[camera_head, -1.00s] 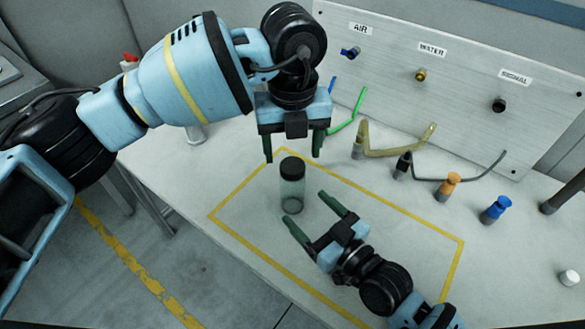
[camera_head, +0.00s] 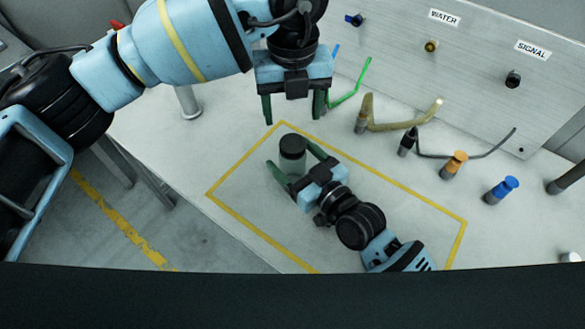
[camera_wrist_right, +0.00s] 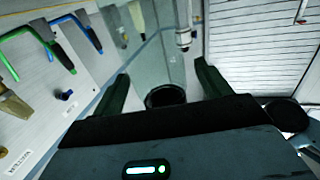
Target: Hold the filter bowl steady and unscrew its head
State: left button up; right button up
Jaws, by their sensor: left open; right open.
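The filter bowl is a clear, greenish cylinder standing upright inside the yellow outline, with a black head (camera_head: 292,146) on top. My right gripper (camera_head: 291,158) is open and low, its green fingers on either side of the bowl; the bowl's lower part is largely hidden behind it. In the right wrist view the dark round head (camera_wrist_right: 165,96) shows between the two open fingers (camera_wrist_right: 163,85). I cannot tell whether the fingers touch the bowl. My left gripper (camera_head: 292,112) is open and empty, fingers pointing down, above and behind the head.
A panel (camera_head: 470,75) with labelled ports stands at the back. Green (camera_head: 350,95), tan (camera_head: 400,125) and dark hoses lie before it. An orange-topped fitting (camera_head: 453,165) and a blue-topped one (camera_head: 500,190) stand at right. The yellow outline's (camera_head: 400,190) right part is mostly clear.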

jog(key=shift+x, duration=1.15)
jog(key=shift+c, duration=0.5)
